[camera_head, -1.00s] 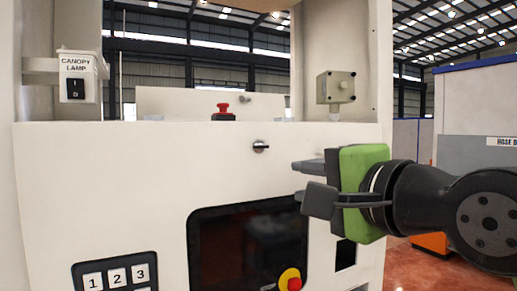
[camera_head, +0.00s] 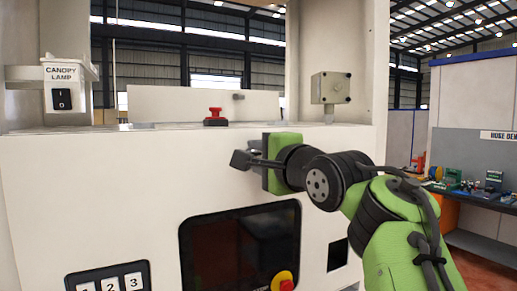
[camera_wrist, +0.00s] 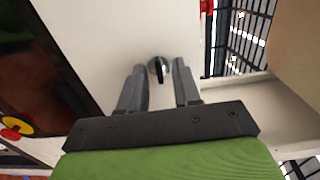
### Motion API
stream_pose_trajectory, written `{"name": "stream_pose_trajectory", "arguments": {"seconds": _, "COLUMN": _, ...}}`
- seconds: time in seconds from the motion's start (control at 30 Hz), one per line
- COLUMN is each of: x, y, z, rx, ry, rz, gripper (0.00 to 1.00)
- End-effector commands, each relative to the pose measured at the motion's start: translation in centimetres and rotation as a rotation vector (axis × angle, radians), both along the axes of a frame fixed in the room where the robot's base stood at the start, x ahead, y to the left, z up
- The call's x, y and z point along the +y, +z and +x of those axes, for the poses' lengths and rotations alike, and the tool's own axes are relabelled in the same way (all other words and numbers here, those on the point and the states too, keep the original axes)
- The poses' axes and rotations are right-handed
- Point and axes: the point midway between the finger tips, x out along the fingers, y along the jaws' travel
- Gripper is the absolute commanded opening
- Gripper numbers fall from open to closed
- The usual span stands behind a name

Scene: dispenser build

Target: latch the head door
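The white front panel (camera_head: 100,190) of the dispenser head faces me; I cannot make out a separate door edge. In the wrist view the latch (camera_wrist: 157,69) is a small dark turn-handle on a round silver base, set in the white panel. It sits between my gripper's two fingertips, with a gap on both sides; whether the tips reach past it is unclear. In the head view my gripper (camera_head: 246,156) is at the panel's upper right and hides the latch. Its fingers are apart and nothing is held.
Below my gripper is a dark screen (camera_head: 240,240) with a red and yellow knob (camera_head: 283,281). A red button (camera_head: 215,117) stands on the ledge above. A canopy lamp switch (camera_head: 62,87) is at left, a grey box (camera_head: 332,88) at upper right, and a keypad (camera_head: 108,279) below.

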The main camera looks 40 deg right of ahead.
Motion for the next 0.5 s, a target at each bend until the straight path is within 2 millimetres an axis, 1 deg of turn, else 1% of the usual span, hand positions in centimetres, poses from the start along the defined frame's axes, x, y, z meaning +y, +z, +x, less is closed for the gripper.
{"name": "stream_pose_trajectory", "arguments": {"seconds": 0.23, "x": -0.02, "y": -0.08, "z": 0.19, "rx": -0.001, "ry": 0.001, "rz": 0.0, "gripper": 0.32}}
{"name": "stream_pose_trajectory", "arguments": {"seconds": 0.27, "x": -0.02, "y": -0.09, "z": 0.19, "rx": -0.001, "ry": 0.001, "rz": 0.0, "gripper": 0.29}}
{"name": "stream_pose_trajectory", "arguments": {"seconds": 0.43, "x": -0.03, "y": -0.11, "z": 0.17, "rx": 0.0, "ry": 0.001, "rz": 0.0, "gripper": 0.03}}
{"name": "stream_pose_trajectory", "arguments": {"seconds": 0.47, "x": -0.03, "y": -0.11, "z": 0.17, "rx": 0.0, "ry": 0.001, "rz": 0.0, "gripper": 0.0}}
{"name": "stream_pose_trajectory", "arguments": {"seconds": 0.5, "x": -0.03, "y": -0.11, "z": 0.17, "rx": 0.0, "ry": 0.001, "rz": 0.0, "gripper": 0.0}}
